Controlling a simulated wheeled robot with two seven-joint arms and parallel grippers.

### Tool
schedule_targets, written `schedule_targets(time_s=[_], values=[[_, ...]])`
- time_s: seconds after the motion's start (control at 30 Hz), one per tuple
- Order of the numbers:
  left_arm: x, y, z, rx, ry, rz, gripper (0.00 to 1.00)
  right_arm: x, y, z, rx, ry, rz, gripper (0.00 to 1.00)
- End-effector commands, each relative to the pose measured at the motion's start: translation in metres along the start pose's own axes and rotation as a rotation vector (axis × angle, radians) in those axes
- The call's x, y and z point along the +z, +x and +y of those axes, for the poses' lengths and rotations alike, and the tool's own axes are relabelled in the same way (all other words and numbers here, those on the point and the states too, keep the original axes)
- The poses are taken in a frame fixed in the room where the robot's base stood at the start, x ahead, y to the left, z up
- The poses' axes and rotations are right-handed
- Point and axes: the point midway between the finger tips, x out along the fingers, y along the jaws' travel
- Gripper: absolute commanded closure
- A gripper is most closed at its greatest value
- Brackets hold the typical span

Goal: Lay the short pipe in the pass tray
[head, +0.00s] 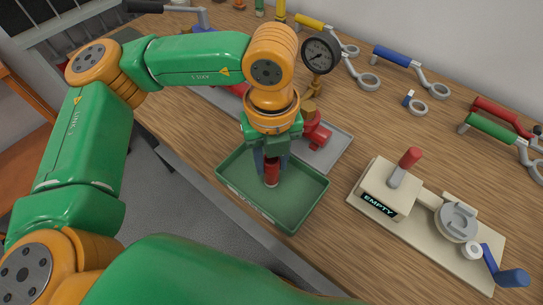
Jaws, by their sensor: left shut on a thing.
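My left gripper (271,168) points down over the green pass tray (304,212). It is shut on a short red pipe (272,173), which it holds upright, with the lower end at or just above the tray floor; I cannot tell whether it touches. The upper part of the pipe is hidden between the fingers. The tray lies near the table's front edge. My right gripper is not in view.
A grey plate with a red valve (318,132) and a pressure gauge (319,56) stands right behind the tray. A beige fixture marked EMPTY (377,205) is to the right. Several colour-handled tools lie along the back. Bare wood (335,225) separates tray and fixture.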

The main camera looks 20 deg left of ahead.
Motion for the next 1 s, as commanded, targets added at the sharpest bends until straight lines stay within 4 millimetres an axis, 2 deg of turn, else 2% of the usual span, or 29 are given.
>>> schedule_targets(time_s=[0.07, 0.1, 0.17, 0.2, 0.43, 0.53, 0.57, 0.67, 0.9, 1.0], values=[[0.0, 0.004, 0.0, 0.0, 0.0, 0.0, 1.0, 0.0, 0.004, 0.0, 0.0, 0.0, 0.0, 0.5], [0.0, 0.002, 0.0, 0.0, 0.0, 0.0, 0.52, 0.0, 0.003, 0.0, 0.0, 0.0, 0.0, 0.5], [0.0, 0.002, 0.0, 0.0, 0.0, 0.0, 0.35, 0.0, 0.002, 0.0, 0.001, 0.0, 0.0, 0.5], [0.0, 0.002, 0.0, 0.0, 0.0, 0.0, 0.32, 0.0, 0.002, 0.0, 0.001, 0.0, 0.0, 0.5], [0.0, 0.001, 0.0, 0.0, -0.001, 0.0, 0.32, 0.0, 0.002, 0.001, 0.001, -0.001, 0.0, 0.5], [0.0, -0.007, 0.0, 0.0, 0.0, 0.0, 0.32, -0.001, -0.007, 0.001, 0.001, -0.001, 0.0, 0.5], [0.0, -0.008, -0.001, -0.002, -0.001, -0.002, 0.32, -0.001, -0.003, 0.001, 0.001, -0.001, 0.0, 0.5], [0.001, -0.028, -0.001, -0.004, -0.002, -0.004, 0.32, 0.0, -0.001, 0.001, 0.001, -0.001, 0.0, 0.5], [0.0, -0.094, -0.001, -0.004, -0.001, -0.002, 0.32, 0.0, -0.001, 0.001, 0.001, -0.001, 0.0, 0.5], [0.0, -0.112, -0.001, -0.002, -0.002, -0.001, 0.32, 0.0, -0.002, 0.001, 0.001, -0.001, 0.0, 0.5]])
